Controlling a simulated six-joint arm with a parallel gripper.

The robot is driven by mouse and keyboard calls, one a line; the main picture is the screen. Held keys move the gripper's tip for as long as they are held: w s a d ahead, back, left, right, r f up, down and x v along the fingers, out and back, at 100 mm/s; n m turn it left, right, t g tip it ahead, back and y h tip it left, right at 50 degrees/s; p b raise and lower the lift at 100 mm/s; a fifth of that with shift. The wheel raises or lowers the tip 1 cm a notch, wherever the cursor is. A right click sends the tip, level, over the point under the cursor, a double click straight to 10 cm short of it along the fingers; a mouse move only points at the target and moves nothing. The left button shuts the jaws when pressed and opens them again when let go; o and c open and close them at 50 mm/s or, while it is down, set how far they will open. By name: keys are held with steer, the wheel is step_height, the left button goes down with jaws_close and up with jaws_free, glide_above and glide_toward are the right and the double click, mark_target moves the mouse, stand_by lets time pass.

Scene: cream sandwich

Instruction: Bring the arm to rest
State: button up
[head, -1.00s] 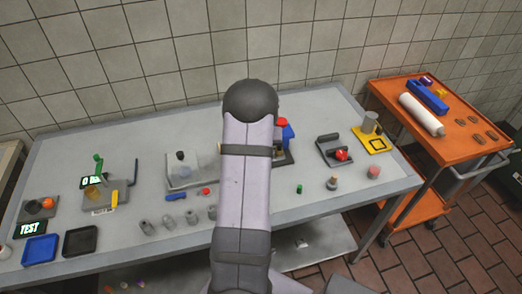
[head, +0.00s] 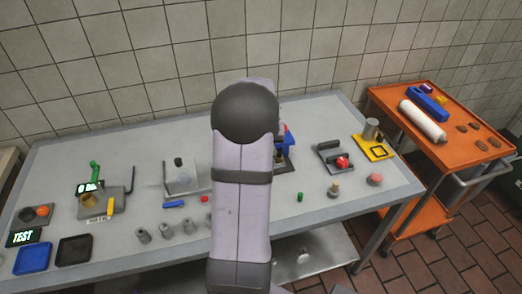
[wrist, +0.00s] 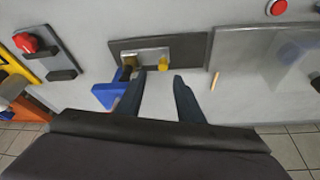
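My gripper (wrist: 159,78) shows in the wrist view with its two dark fingers apart and nothing between them. It points at the grey table. A dark plate (wrist: 192,46) carrying a metal block and a small yellow piece (wrist: 165,64) lies just beyond the fingertips. A blue part (wrist: 106,94) is left of the left finger; I cannot tell whether they touch. In the head view my raised arm stands over the middle of the table (head: 110,145) and hides the gripper.
A red-knob fixture (head: 342,162) and a yellow plate (head: 384,153) sit right of my arm. A small green piece (head: 300,196) lies nearer the front. Blue (head: 34,258) and black (head: 74,250) trays are at the left. An orange cart (head: 455,148) stands at the right.

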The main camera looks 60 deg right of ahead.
steer(key=w+a+n+y, duration=0.1)
steer(key=w+a+n, duration=0.3)
steer(key=a, duration=0.8)
steer(key=w+a+n+y, duration=0.15)
steer(key=w+a, duration=0.45)
steer(key=a, duration=0.6)
steer(key=s+a+n+g+y, duration=0.1)
steer(key=s+a+n, duration=0.25)
steer(key=a, duration=1.15)
steer(key=s+a+n+g, duration=0.1)
steer(key=s+a+n, duration=0.2)
steer(key=s+a, duration=0.45)
step_height(320, 180, down, 15)
steer(key=b, duration=1.4)
steer(key=shift+w+a+b, duration=0.25)
steer(key=shift+w+b, duration=0.05)
steer(key=shift+b, duration=0.1)
